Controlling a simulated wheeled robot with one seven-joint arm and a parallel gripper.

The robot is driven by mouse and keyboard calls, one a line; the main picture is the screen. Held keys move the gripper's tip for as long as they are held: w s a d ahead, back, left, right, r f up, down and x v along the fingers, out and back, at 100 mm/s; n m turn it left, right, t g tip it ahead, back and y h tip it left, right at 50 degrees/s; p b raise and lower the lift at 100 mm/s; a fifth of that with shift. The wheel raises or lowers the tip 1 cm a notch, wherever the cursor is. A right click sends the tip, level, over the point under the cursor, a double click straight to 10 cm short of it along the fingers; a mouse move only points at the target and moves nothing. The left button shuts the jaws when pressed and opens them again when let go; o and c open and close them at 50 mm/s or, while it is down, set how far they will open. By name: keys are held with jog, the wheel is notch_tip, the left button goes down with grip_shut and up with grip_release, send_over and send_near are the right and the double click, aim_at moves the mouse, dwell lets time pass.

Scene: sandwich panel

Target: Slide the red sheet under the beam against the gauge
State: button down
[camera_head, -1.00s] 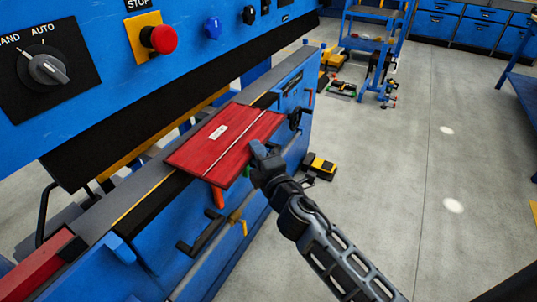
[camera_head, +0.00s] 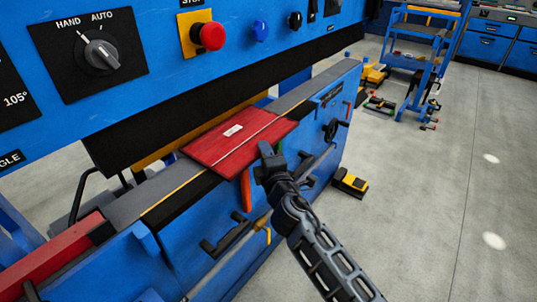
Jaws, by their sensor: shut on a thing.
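The red sheet (camera_head: 214,148), with a small white label and a pale line across it, lies flat on the bed (camera_head: 140,198) of the blue machine. Its far edge is at the lower edge of the dark beam (camera_head: 180,115); how far it reaches beneath is hard to tell. My gripper (camera_head: 268,160) is at the sheet's near right edge, shut on it, with the fingertips small and partly hidden. A yellow strip (camera_head: 153,160) shows behind the bed below the beam; I cannot tell if it is the gauge.
Above the beam are a HAND/AUTO knob (camera_head: 101,56) and a red stop button (camera_head: 212,36). Handles and an orange bar (camera_head: 246,190) stick out from the machine's front below the sheet. A yellow pedal (camera_head: 350,182) stands on the floor.

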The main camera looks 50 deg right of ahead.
jog(key=shift+w+f, duration=0.15)
jog(key=shift+w, duration=0.05)
dwell(0.5)
jog(key=c, duration=1.1)
grip_release()
jog(key=shift+o, duration=0.2)
jog(key=shift+f, duration=0.1)
jog(key=b+v, duration=0.1)
jog(key=v, duration=0.7)
jog(key=shift+b, duration=0.35)
